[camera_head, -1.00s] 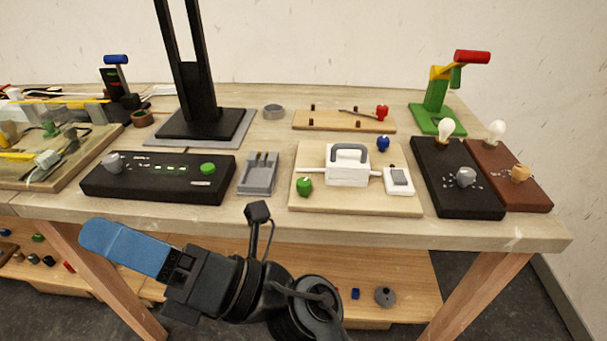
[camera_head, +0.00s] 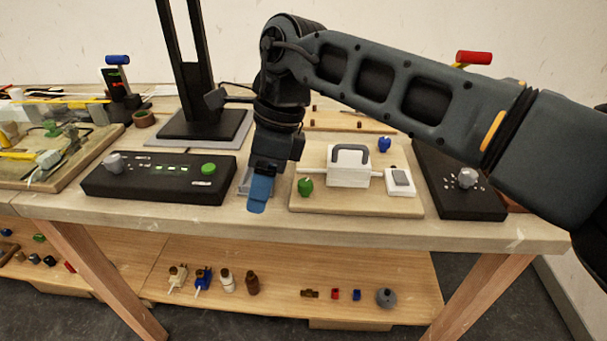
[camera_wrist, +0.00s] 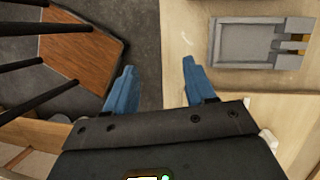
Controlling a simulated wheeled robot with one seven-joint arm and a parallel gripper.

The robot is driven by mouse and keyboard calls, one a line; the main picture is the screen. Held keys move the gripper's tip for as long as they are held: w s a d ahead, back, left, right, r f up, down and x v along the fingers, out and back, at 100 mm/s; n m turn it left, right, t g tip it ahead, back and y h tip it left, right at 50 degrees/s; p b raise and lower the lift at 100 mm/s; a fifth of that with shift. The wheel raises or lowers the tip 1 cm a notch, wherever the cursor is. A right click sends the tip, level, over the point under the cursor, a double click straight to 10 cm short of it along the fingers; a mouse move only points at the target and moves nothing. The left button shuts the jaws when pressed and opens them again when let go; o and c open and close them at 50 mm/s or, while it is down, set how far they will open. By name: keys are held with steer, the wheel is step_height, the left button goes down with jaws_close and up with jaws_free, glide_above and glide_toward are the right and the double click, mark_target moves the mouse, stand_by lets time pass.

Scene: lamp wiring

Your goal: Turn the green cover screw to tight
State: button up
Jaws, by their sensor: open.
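The green cover screw (camera_head: 305,186) is a green knob at the front left of a wooden board (camera_head: 335,205), beside a white box with a grey handle (camera_head: 349,166). A blue knob (camera_head: 384,144) is at the board's back right. My gripper (camera_head: 258,200) points down to the left of the green screw, in front of the small grey holder. In the wrist view my blue fingers (camera_wrist: 160,80) are apart with nothing between them. They are above the table's front edge, with the grey holder (camera_wrist: 240,45) to the right. The green screw is not visible there.
A black panel (camera_head: 130,190) with a green button stands left of my gripper. A white switch (camera_head: 399,181) sits on the board's right. A black lamp stand (camera_head: 197,90) rises behind. My arm hides the table's back right. The shelf below (camera_head: 320,275) holds small parts.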

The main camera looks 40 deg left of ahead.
mark_target(304, 182)
steer(key=w+d+r+t, duration=0.1)
steer(key=w, duration=0.1)
steer(key=w+r+t+h, duration=0.1)
steer(key=w+r, duration=0.1)
steer(key=w, duration=0.1)
steer(key=w+d+r+t, duration=0.1)
steer(key=w+r, duration=0.1)
steer(key=shift+w+d+r+h, duration=0.2)
steer(key=shift+w+d+h, duration=0.15)
steer(key=shift+w+h, duration=0.05)
steer(key=shift+f, duration=3.85)
steer(key=shift+c, duration=0.4)
jaws_close()
